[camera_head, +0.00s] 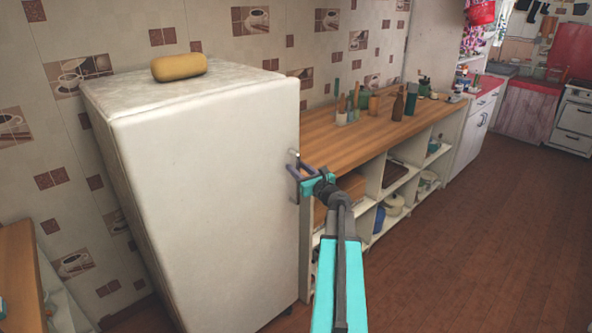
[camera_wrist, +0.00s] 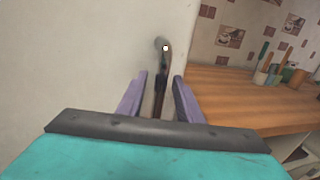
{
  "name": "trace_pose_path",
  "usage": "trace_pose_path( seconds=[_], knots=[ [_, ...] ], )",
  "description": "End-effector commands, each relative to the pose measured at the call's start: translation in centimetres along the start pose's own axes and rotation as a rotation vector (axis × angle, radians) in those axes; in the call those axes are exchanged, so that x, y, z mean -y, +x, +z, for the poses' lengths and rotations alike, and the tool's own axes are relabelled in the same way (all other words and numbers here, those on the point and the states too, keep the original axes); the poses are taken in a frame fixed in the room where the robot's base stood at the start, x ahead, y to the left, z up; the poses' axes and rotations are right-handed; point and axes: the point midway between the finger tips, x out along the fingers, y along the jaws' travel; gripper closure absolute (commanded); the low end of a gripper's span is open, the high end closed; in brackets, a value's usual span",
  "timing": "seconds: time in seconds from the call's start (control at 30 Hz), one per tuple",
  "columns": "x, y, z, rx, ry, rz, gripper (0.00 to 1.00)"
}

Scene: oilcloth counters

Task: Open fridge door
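The white fridge (camera_head: 205,195) stands at the left, and its door looks shut. A metal handle (camera_head: 293,160) sits near the right edge of its front. My gripper (camera_head: 297,176) is at the handle, its fingers reaching the fridge front. In the wrist view, the handle (camera_wrist: 163,70) stands upright between the two purple fingers of my gripper (camera_wrist: 160,92). The fingers are apart, with a gap showing on either side of the handle. The handle's lower end is hidden behind the gripper body.
A yellow loaf-like thing (camera_head: 179,67) lies on top of the fridge. A wooden counter (camera_head: 335,136) with bottles and utensils adjoins the fridge on the right, with open shelves below. The brown floor (camera_head: 450,240) is clear at the right. Another wooden surface (camera_head: 18,275) is at the lower left.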

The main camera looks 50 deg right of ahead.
Motion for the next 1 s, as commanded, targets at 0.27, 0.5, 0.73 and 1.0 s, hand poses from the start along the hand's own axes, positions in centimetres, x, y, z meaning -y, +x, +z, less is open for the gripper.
trace_pose_path(
  seconds=[0.27,0.5,0.73,1.0],
  knots=[
    [0.0,0.0,0.0,0.000,0.000,0.001,1.00],
    [-0.8,-0.1,0.0,0.000,0.000,0.004,1.00],
    [-0.8,0.0,0.0,0.000,-0.001,0.012,1.00],
    [-1.5,-0.7,-0.1,-0.001,-0.001,0.021,1.00]
  ],
)
